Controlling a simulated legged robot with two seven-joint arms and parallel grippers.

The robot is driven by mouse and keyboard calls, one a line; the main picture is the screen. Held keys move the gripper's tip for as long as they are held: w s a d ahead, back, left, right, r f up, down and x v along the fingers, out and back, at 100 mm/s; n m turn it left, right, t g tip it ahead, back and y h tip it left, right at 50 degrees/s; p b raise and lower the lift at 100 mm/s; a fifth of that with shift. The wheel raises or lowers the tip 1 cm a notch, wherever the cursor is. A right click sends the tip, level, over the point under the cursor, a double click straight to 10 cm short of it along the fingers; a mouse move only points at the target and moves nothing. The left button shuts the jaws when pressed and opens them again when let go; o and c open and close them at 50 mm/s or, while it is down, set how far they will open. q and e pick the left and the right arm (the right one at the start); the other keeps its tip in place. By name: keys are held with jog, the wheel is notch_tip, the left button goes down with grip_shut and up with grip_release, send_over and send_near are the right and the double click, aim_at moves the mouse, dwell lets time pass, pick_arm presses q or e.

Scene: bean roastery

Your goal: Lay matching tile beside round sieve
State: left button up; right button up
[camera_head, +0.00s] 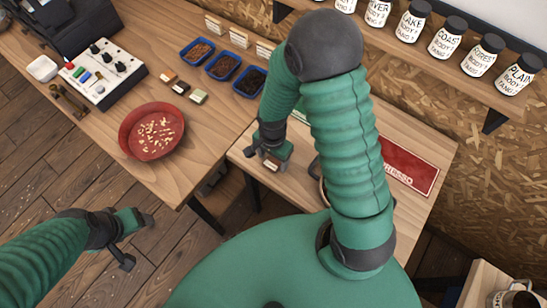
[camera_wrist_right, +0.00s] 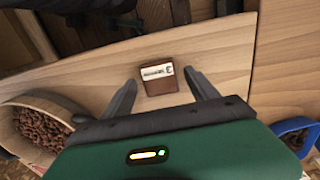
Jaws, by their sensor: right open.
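A brown tile (camera_wrist_right: 170,87) with a pale printed label lies on the wooden table, between the spread fingers of my right gripper (camera_wrist_right: 161,80). In the head view the tile (camera_head: 271,166) shows under my right gripper (camera_head: 266,160), which is open. A round sieve (camera_wrist_right: 17,128) with a light wooden rim holds brown beans at the left of the wrist view, apart from the tile. In the head view my right arm hides most of it. My left gripper (camera_head: 137,240) is open and empty over the floor.
Three small tiles (camera_head: 182,87) lie on the left table below three blue bean trays (camera_head: 223,66). A red bowl (camera_head: 130,150) with pale beans is near that table's edge. A red espresso mat (camera_head: 412,170) lies right of my arm.

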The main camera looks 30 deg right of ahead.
aim_at(274, 161)
jog(key=s+a+r+n+t+p, duration=0.1)
jog(key=s+r+n+t, duration=0.1)
jog(key=r+n, duration=1.1)
jog(key=shift+s+a+r+t, duration=0.25)
jog(key=shift+s+r+t, duration=0.05)
jog(key=shift+s+r, duration=0.3)
